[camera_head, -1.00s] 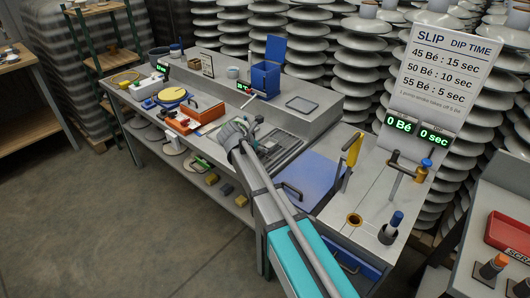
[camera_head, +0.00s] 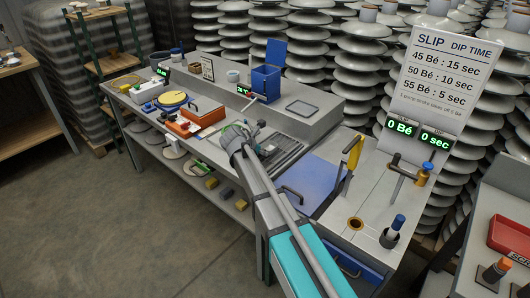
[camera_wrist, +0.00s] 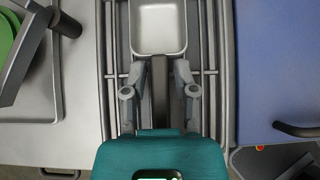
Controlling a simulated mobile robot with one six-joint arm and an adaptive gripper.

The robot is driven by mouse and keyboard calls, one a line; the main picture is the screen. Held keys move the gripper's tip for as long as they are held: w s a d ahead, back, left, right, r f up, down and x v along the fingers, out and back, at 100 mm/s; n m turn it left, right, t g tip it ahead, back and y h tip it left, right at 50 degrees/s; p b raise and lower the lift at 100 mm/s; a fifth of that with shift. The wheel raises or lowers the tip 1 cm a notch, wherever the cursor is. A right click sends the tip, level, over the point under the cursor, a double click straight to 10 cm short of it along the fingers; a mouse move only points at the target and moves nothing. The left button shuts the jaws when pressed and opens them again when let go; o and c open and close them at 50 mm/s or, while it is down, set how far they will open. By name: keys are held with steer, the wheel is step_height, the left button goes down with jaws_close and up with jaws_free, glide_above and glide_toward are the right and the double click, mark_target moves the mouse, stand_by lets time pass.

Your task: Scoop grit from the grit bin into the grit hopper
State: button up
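A scoop with a pale metal pan (camera_wrist: 159,28) and a dark handle (camera_wrist: 160,92) lies on a rack of metal rods (camera_wrist: 110,60) in the wrist view. My gripper (camera_wrist: 159,82) is over the handle, with one finger on each side and a visible gap to both. It looks open and holds nothing. In the head view my gripper (camera_head: 238,138) is low over the bench, hiding the scoop. A blue box with a raised lid (camera_head: 266,82) stands on the back ledge, and a blue lid with a dark handle (camera_head: 308,184) lies right of the rack. I cannot tell which is bin or hopper.
A green disc (camera_wrist: 8,35) and a dark bar (camera_wrist: 35,50) are left of the rack. An orange box (camera_head: 184,128) and yellow disc (camera_head: 173,99) are farther left on the bench. A yellow-handled lever (camera_head: 353,155) and a sign (camera_head: 447,60) stand at the right.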

jaws_close()
steer(key=shift+r, duration=0.15)
step_height(320, 180, up, 3)
steer(key=p, duration=0.3)
steer(key=s+a+r+p, duration=0.2)
steer(key=s+r+p, duration=0.3)
steer(key=s, duration=0.1)
steer(key=s+a+r+p, duration=0.2)
steer(key=s+r+p, duration=0.2)
steer(key=s, duration=0.3)
steer(key=shift+a+r+p, duration=0.3)
steer(key=shift+r+p, duration=0.05)
steer(key=shift+p, duration=0.15)
steer(key=shift+s, duration=0.1)
